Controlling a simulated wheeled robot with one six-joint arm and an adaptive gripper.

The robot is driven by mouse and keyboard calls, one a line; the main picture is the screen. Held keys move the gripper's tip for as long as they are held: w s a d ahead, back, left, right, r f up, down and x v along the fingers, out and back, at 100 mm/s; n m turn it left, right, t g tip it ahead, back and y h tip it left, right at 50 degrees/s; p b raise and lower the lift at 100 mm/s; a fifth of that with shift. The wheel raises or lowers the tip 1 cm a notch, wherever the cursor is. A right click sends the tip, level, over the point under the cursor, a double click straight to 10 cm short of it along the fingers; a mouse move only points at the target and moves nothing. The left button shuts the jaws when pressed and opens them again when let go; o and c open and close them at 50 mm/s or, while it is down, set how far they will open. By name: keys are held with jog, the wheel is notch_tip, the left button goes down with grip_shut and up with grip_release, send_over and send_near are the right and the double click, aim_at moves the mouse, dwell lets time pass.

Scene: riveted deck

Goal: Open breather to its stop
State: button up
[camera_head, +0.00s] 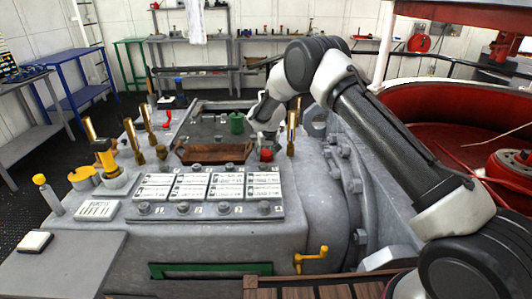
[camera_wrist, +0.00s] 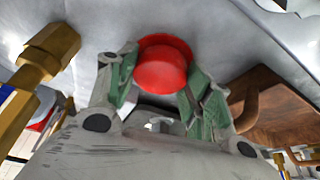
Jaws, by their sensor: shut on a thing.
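A red round knob (camera_head: 266,155) stands on the grey machine housing, beside a brass fitting. It also shows close up in the wrist view (camera_wrist: 162,66), between the two green-padded fingers. My gripper (camera_head: 265,141) reaches down over it, and its fingers (camera_wrist: 160,86) are shut on the knob from both sides. No label shows which fitting is the breather; the red knob is the one held. The knob's underside and its stem are hidden.
A brass fitting (camera_head: 292,133) stands just right of the gripper. Several brass levers (camera_head: 130,133) rise farther left. A label plate (camera_head: 205,187) lies in front.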

jog(key=n, duration=0.2)
jog(key=n+y, duration=0.1)
jog(key=n, duration=0.1)
jog(key=shift+w+d+g+y, duration=0.1)
jog(key=shift+d+g+y, duration=0.05)
jog(key=shift+g+y, duration=0.15)
jog(key=shift+n+g+y, duration=0.3)
jog(key=shift+n, duration=1)
jog(key=o, duration=0.7)
jog(key=shift+o, duration=0.2)
jog(key=v, duration=1.2)
